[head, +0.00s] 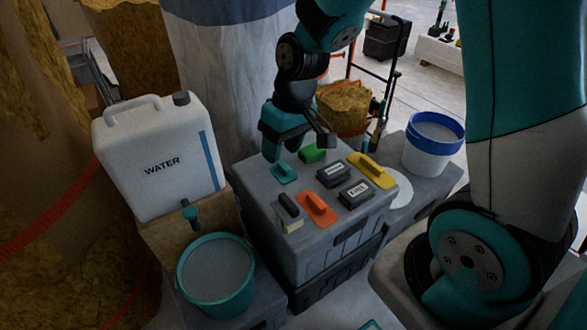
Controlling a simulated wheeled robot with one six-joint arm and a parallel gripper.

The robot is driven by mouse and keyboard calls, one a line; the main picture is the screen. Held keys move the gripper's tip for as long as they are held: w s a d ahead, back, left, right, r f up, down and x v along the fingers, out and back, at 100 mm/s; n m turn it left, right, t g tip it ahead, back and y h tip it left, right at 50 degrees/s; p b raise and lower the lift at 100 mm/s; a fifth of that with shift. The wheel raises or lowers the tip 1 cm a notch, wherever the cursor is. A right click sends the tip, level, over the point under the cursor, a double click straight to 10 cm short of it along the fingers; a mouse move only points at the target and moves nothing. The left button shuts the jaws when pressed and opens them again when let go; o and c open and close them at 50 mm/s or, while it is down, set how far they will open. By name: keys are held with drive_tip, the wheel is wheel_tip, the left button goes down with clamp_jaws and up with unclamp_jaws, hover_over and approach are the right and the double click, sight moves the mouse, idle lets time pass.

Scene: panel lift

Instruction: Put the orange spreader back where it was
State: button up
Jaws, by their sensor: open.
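The orange spreader (317,208) lies on the top of the grey crate (330,250), near its front. It is a flat orange plate with a raised grip. My gripper (298,150) is above the back of the crate top, open, with its fingers apart. The spreader is in front of my gripper and apart from it. A teal spreader (284,174) lies close below the left finger; I cannot tell if they touch. A yellow spreader (371,171) lies at the right back of the crate top.
A green block (313,154), two dark labelled boxes (333,173) (355,192) and a dark-handled brush (289,213) crowd the crate top. A white water canister (160,165), a teal bucket (215,275) and a white-blue bucket (432,145) stand around it.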

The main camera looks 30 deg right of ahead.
drive_tip(key=s+a+r+n, duration=0.1)
drive_tip(key=s+a+r, duration=0.2)
drive_tip(key=s, duration=0.3)
drive_tip(key=s+a+r+n+y, duration=0.1)
drive_tip(key=s+a+r, duration=0.1)
drive_tip(key=s+r, duration=0.3)
drive_tip(key=s+a+r+n+y, duration=0.1)
drive_tip(key=s+a+r+n, duration=0.1)
drive_tip(key=s, duration=0.4)
wheel_tip(320, 180, up, 2)
drive_tip(key=shift+s+a+r+g, duration=0.1)
drive_tip(key=shift+s+a+g, duration=0.25)
drive_tip(key=shift+a, duration=0.5)
drive_tip(key=shift+w, duration=0.1)
drive_tip(key=shift+c, duration=0.7)
drive_tip(key=shift+d, duration=0.1)
